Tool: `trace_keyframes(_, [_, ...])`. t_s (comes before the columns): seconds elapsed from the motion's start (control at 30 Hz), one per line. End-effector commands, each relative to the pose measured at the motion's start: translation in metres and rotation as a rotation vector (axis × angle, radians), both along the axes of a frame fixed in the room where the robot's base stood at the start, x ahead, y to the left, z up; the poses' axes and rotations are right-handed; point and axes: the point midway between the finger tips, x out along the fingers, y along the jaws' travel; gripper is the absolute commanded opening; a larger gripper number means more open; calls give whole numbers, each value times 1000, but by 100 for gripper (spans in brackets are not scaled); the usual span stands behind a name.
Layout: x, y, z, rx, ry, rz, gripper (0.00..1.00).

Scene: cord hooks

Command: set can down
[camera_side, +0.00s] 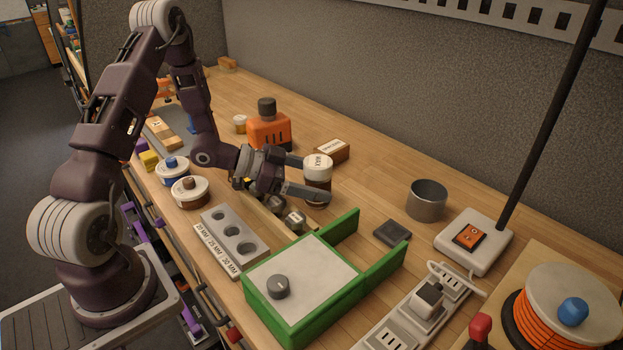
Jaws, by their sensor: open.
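A brown can with a white lid (317,181) stands upright on the wooden bench. Its lid has dark lettering that seems to read "WAX". My gripper (312,178) reaches in low from the left, with one finger behind the can and one in front of it. The fingers are spread, and the can is between or just beyond their tips. I cannot tell whether either finger touches it. The can's base is partly hidden by the front finger.
A green-walled tray (305,283) and grey hole block (235,238) lie in front. An open metal cup (427,201) and dark square pad (392,233) are to the right. Bench between can and cup is clear.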

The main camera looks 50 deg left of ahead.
Motion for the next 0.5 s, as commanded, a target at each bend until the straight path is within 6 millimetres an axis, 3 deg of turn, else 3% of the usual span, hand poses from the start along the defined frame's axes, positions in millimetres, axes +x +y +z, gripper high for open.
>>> trace_keyframes(0.03, [-2, 2, -11, -1, 29, 5, 75])
trace_keyframes(0.17, [-7, 6, 2, -1, 29, 7, 75])
trace_keyframes(0.5, [-71, 51, 37, -3, 22, 7, 75])
